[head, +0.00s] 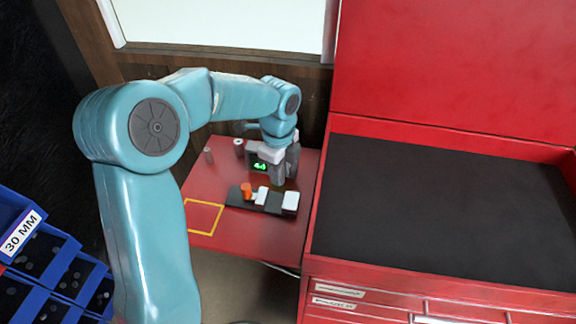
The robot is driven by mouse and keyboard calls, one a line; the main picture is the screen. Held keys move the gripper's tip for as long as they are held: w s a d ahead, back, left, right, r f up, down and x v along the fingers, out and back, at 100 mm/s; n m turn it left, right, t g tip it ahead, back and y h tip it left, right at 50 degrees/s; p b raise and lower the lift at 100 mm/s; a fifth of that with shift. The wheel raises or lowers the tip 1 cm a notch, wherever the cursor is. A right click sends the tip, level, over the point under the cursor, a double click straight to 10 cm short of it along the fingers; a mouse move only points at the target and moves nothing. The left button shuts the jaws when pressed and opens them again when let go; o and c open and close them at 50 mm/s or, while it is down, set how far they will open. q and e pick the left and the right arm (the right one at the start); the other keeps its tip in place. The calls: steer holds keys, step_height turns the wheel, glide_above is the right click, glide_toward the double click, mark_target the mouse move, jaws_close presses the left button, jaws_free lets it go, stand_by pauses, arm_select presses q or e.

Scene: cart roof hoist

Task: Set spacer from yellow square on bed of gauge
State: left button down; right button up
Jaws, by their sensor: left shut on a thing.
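My left gripper (278,178) points down over the back part of the gauge. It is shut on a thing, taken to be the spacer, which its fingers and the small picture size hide. The gauge has a dark bed (234,198) with an orange part (247,190) and white blocks (290,201) on it. Its display (259,166) glows green behind, partly covered by my gripper; the digits are hard to read. The yellow square (205,232) is an outline on the red table, left of the gauge, and looks empty. My right gripper is not in view.
Small grey cylinders (208,154) stand at the back left of the red tabletop (268,236). A large red tool chest (435,265) with a black top mat (430,210) rises close on the right. Blue bins (45,262) labelled 30 MM sit at lower left.

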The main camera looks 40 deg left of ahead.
arm_select(q)
steer(key=shift+s+a+f, duration=0.15)
steer(key=shift+s+a, duration=0.05)
steer(key=shift+a, duration=0.1)
steer(key=shift+s+a+f+n, duration=0.15)
steer(key=shift+a+f+n, duration=0.15)
steer(key=shift+a, duration=0.15)
step_height(320, 180, down, 4)
steer(key=b, duration=0.4)
steer(key=shift+f, duration=0.2)
steer(key=shift+f+b, duration=1.35)
steer(key=shift+f, duration=0.5)
steer(key=shift+f, duration=0.25)
